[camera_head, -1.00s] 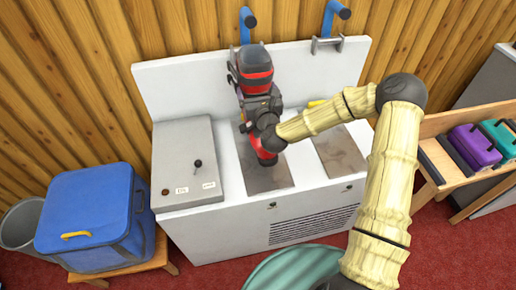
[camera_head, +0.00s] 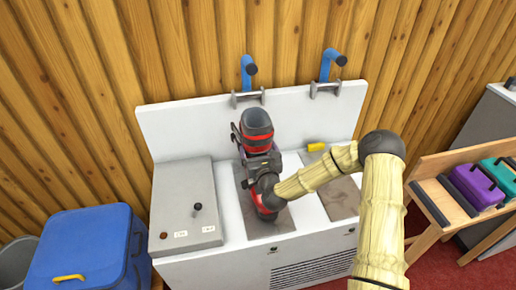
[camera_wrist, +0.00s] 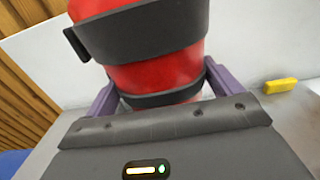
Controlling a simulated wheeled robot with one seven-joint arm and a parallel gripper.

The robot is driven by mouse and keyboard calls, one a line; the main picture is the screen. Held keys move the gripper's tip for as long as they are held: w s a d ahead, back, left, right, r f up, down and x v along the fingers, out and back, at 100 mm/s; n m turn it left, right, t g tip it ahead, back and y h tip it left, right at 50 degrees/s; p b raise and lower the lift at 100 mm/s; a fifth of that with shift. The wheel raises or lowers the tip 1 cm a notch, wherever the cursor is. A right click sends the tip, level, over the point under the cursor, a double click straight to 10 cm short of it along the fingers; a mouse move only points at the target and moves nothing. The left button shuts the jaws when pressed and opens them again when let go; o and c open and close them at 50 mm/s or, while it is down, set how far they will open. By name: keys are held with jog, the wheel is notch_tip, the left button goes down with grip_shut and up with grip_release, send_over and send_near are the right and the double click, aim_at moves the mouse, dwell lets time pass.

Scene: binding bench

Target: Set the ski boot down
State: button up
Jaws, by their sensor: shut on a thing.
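The ski boot (camera_head: 257,122), red with dark grey bands and an open cuff, stands upright over the left grey plate (camera_head: 283,222) of the white bench. Its red lower part shows beside my wrist, and I cannot tell whether the sole touches the plate. My gripper (camera_head: 259,158) is shut on the boot below the cuff, from the front. In the wrist view the boot (camera_wrist: 155,65) fills the upper middle, between the purple fingers of my gripper (camera_wrist: 160,93). My gripper's body hides the boot's lower part there.
A grey control box (camera_head: 186,205) with a lever stands left of the plate. Blue hooked posts (camera_head: 248,72) rise behind the backboard. A blue cooler (camera_head: 85,245) is at left; a wooden rack (camera_head: 430,190) with cases is at right.

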jog(key=shift+f, duration=1.5)
jog(key=shift+f, duration=0.15)
jog(key=o, duration=1.8)
jog(key=shift+c, duration=0.2)
jog(key=shift+s, duration=0.15)
jog(key=b+v, duration=0.1)
jog(key=v, duration=1.1)
jog(key=shift+b, duration=0.35)
